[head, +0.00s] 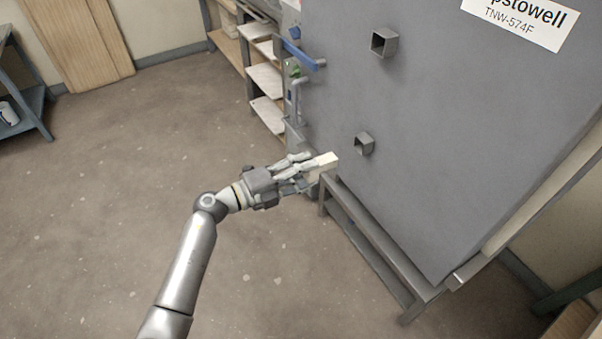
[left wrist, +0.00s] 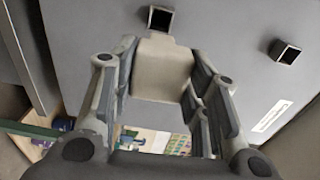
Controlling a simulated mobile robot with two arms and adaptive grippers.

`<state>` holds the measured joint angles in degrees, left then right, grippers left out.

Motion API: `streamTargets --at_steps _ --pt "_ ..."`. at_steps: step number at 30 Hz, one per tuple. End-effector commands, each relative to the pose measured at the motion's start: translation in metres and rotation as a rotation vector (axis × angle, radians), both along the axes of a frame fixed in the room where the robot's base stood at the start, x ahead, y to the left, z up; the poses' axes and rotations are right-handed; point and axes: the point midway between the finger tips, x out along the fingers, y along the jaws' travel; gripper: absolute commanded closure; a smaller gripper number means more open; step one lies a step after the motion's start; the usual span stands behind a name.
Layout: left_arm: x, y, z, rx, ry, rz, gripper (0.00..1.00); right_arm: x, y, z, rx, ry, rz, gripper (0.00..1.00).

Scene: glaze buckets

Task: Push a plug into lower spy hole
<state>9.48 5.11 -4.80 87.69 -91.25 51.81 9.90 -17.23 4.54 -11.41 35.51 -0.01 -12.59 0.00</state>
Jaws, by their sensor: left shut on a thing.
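The grey kiln door (head: 450,140) has two square, metal-framed spy holes, an upper one (head: 384,42) and a lower one (head: 364,143). Both look open and dark inside. My left gripper (head: 308,168) is shut on a cream block-shaped plug (head: 327,160), just left of and below the lower hole in the head view. In the left wrist view the plug (left wrist: 162,68) sits between the fingers, its narrower far end close to a spy hole (left wrist: 160,18). I cannot tell whether it touches the frame. The other hole (left wrist: 286,52) is at right. My right gripper is not in view.
The kiln rests on a grey metal stand (head: 375,240) below the plug. A blue handle (head: 302,54) juts from the kiln's left side, near shelves (head: 266,80). A blue workbench (head: 22,120) stands far left. The floor left of my arm is clear.

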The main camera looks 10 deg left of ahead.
Motion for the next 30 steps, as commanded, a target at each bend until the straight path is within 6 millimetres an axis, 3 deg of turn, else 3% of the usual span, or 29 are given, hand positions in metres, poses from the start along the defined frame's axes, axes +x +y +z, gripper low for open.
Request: streamTargets --at_steps 6,26,30 --pt "0.007 0.003 -0.005 -0.020 -0.020 0.038 0.83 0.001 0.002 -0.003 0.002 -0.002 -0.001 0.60" --pt "0.043 -0.049 -0.006 -0.020 -0.020 0.033 0.83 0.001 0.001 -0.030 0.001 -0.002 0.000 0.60" --pt "0.043 -0.047 -0.004 -0.017 -0.017 0.034 0.83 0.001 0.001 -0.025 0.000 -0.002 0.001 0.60"
